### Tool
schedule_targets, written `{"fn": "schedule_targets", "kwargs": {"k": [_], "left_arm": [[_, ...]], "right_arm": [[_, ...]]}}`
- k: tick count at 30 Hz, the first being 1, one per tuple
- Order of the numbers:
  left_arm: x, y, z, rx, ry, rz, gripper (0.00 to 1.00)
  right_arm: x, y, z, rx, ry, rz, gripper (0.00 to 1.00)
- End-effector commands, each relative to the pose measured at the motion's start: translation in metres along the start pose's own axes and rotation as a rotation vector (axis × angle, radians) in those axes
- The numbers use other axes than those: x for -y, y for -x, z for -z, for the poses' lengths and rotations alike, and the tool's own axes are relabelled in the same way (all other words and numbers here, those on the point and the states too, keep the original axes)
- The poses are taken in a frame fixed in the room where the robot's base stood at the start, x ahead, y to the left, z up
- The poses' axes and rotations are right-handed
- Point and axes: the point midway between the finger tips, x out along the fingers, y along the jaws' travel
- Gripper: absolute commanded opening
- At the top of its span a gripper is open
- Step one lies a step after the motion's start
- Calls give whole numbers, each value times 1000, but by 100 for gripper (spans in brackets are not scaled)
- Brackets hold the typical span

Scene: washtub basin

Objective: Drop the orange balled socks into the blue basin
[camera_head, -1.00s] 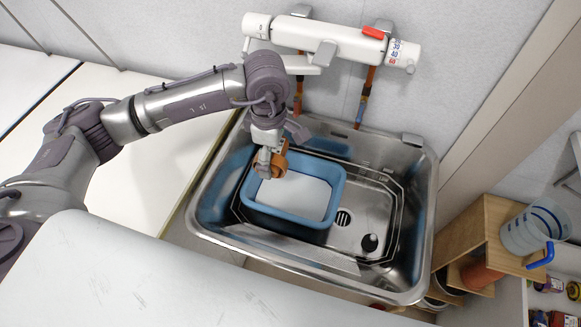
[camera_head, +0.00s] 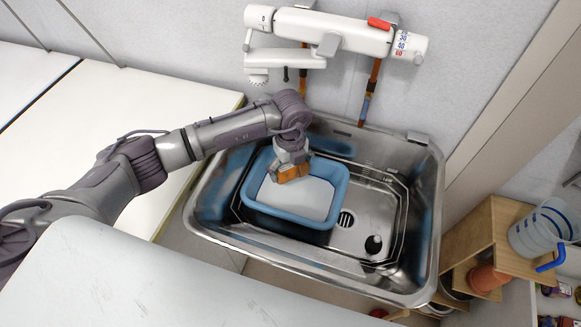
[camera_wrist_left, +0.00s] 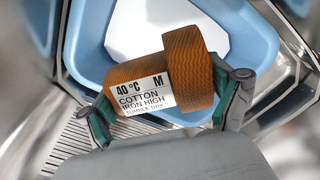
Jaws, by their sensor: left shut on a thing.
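The orange balled socks (camera_wrist_left: 160,75) with a white care label are held between the two fingers of my left gripper (camera_wrist_left: 168,105) in the left wrist view. In the head view my left gripper (camera_head: 289,172) points down over the blue basin (camera_head: 262,213), with the orange socks (camera_head: 290,173) at its tips. The basin stands inside the steel sink and has a white floor. The basin's blue wall also shows behind the socks in the left wrist view (camera_wrist_left: 90,35). How high the socks are above the basin floor is hard to tell. My right gripper is not in view.
The steel sink (camera_head: 426,200) surrounds the basin, with a drain and a black stopper (camera_head: 373,245) at its right. A white wall tap (camera_head: 335,30) is above the back. A wooden shelf with a clear bucket (camera_head: 540,228) stands at right.

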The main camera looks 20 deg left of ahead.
Motion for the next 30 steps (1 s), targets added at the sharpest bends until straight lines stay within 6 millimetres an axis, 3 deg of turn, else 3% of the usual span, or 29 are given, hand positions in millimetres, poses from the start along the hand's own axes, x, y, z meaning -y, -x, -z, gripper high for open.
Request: {"fn": "schedule_targets", "kwargs": {"k": [13,24,25,26,30], "left_arm": [[0,-52,0,0,-3,0,57],[0,-55,0,0,-4,0,57],[0,-55,0,0,-4,0,94],[0,-55,0,0,-4,0,99],[0,-55,0,0,-5,0,100]], "right_arm": [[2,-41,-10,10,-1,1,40],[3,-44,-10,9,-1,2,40],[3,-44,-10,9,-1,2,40],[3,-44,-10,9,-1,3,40],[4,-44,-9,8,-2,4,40]]}}
